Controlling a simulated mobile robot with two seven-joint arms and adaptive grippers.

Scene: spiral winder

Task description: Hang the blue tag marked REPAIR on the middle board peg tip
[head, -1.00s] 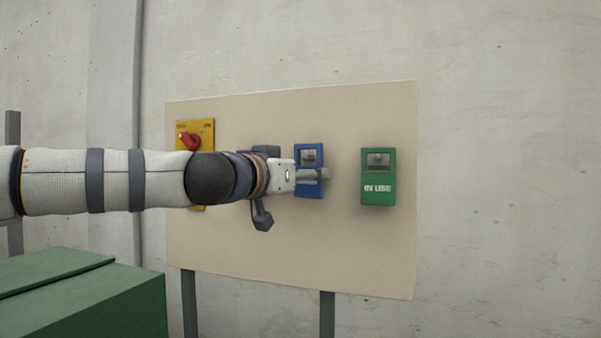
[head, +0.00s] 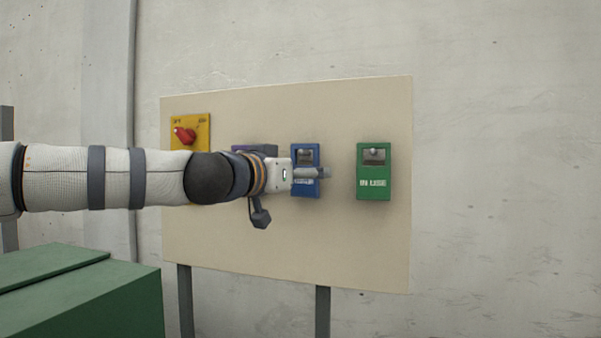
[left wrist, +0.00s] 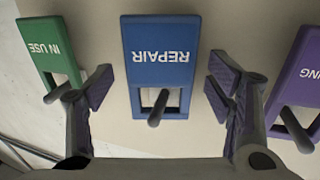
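The blue REPAIR tag (head: 311,190) is on the board (head: 345,250), between the green and purple tags. In the left wrist view the tag (left wrist: 160,50) appears upside down, and the middle peg (left wrist: 157,110) sticks out through its window. My left gripper (head: 320,172) is in front of the tag and covers part of it in the head view. In the left wrist view its fingers (left wrist: 158,92) are spread apart, one on each side of the tag, with gaps between them and its edges. My right gripper is in neither view.
The green IN USE tag (head: 375,165) hangs on a peg to the right. A purple tag (left wrist: 300,75) is on the other side, partly hidden by my arm in the head view. A yellow switch plate with red knob (head: 185,135) is at the left. A green cabinet (head: 80,300) stands at lower left.

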